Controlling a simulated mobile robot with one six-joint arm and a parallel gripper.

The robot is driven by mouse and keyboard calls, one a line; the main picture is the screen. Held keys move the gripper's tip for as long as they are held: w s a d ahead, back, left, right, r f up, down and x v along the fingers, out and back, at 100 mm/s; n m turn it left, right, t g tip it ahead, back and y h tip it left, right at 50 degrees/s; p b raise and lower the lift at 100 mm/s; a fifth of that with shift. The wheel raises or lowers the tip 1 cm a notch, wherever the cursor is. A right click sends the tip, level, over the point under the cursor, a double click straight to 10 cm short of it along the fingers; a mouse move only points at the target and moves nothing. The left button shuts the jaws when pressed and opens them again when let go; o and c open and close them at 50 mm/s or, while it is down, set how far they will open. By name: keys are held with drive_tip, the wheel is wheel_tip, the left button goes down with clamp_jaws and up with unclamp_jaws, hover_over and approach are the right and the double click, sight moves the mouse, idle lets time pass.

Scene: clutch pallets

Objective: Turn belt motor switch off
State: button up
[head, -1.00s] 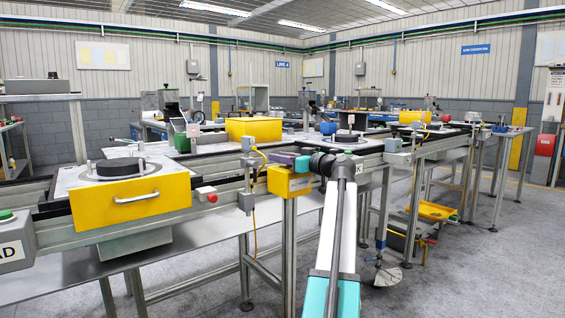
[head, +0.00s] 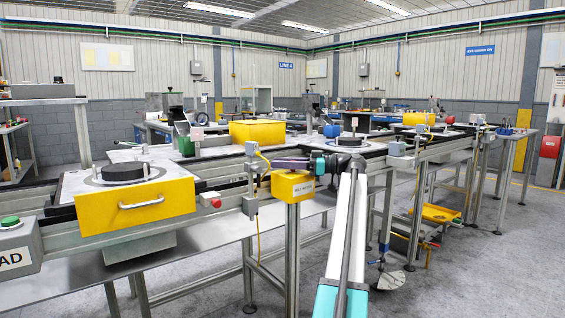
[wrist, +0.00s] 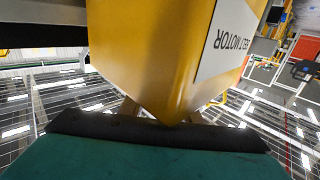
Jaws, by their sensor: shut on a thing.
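The yellow belt motor switch box (head: 293,186) is mounted on a post at the front of the conveyor. In the wrist view the box (wrist: 150,55) fills the upper middle, with part of its white label reading "MOTOR" visible. My gripper (head: 283,164) is at the top of the box, reaching in from the right. In the wrist view its fingers (wrist: 160,112) run behind the lower edge of the box. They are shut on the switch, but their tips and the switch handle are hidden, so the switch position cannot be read.
A grey box with a green button (head: 12,221) stands at the far left. A red button (head: 211,199) and a grey sensor post (head: 250,180) are left of the switch box. A yellow drawer-like front with a handle (head: 135,207) is on the conveyor. Floor is open at right.

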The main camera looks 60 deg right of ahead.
drive_tip(key=shift+s, duration=0.15)
drive_tip(key=o, duration=1)
drive_tip(key=p+v, duration=0.3)
drive_tip(key=v, duration=1.1)
drive_tip(key=shift+d+p, duration=0.15)
drive_tip(key=shift+p, duration=0.2)
